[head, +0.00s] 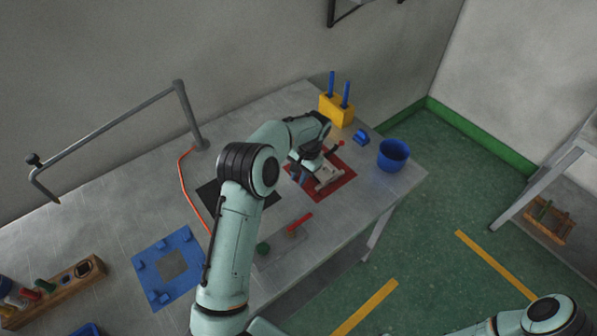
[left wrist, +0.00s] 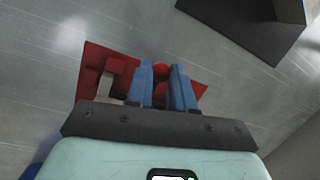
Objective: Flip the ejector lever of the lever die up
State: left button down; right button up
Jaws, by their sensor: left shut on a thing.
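The lever die (head: 328,178) is a pale grey block on a red mat (head: 345,187) toward the right end of the bench. A red-tipped part (head: 340,143) shows at its back. My left gripper (head: 302,176) reaches down at the die's left side, partly hidden by its own wrist. In the left wrist view, its blue fingers (left wrist: 163,74) are close together, with a red knob (left wrist: 160,69) between their tips. It appears to be the ejector lever's end, and the fingers are shut on it. The lever's exact angle is hidden. My right gripper is out of view.
A yellow block (head: 337,110) with two blue sticks, a small blue object (head: 361,137) and a blue bin (head: 393,154) stand behind and right of the die. A red-handled tool (head: 300,222) lies nearer the front. A blue fixture (head: 168,267) is at left.

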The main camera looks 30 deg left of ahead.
pick_arm(q)
jog(key=shift+w+r+g+y, duration=0.15)
jog(key=shift+w+g+y, duration=0.15)
jog(key=shift+w+g, duration=0.5)
jog(key=shift+s+d+r+g, duration=0.1)
jog(key=shift+s+r+g, duration=0.25)
jog(key=shift+g, duration=0.05)
jog(key=shift+r+y, duration=0.1)
jog(key=shift+y, duration=0.2)
jog(key=shift+w+r+g, duration=0.1)
jog(key=shift+w+g, duration=0.15)
jog(key=shift+g, duration=0.15)
jog(key=shift+s, duration=0.1)
jog(key=c, duration=1)
grip_release()
jog(key=shift+r, duration=0.1)
